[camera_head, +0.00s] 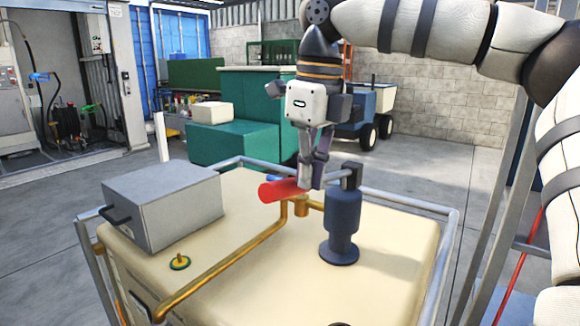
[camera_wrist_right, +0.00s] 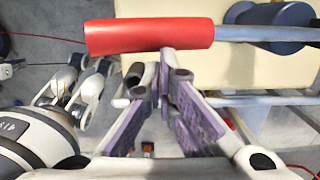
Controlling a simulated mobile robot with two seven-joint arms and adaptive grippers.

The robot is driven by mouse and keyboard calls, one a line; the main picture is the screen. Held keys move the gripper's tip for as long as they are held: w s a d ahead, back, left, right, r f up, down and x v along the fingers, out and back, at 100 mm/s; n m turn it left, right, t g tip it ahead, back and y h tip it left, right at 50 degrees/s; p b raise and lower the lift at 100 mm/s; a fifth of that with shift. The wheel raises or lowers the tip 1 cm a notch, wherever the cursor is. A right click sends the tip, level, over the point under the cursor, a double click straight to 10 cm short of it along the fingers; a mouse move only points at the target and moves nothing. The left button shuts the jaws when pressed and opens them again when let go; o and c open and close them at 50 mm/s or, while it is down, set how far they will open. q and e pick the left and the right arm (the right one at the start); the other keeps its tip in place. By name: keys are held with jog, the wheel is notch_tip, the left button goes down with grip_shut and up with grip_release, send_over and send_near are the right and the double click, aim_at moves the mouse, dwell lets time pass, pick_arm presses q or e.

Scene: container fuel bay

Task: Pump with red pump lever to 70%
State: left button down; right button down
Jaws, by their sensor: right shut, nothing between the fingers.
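The red pump lever (camera_head: 280,190) points left from the top of a dark blue pump (camera_head: 342,215). The pump stands on a cream tank, with a grey rod joining the handle to it. My right gripper (camera_head: 312,184) points down, and its fingertips overlap the right end of the red handle in the head view. In the right wrist view the red handle (camera_wrist_right: 150,37) lies across the top, just past the closed fingertips (camera_wrist_right: 167,62). The fingers are shut with nothing between them; whether they touch the handle is unclear. My left gripper is not seen. No percentage reading is visible.
A grey metal box (camera_head: 165,205) sits on the tank's left side. A brass pipe (camera_head: 228,258) runs across the tank top, near a small brass cap (camera_head: 179,263). A metal rail (camera_head: 410,203) surrounds the tank. Green crates and a cart stand behind.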

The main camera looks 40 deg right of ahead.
notch_tip(320, 180, up, 12)
jog(key=s, duration=0.1)
jog(key=shift+s+d, duration=0.2)
jog(key=shift+s, duration=0.15)
jog(key=shift+d, duration=0.1)
dwell(0.7)
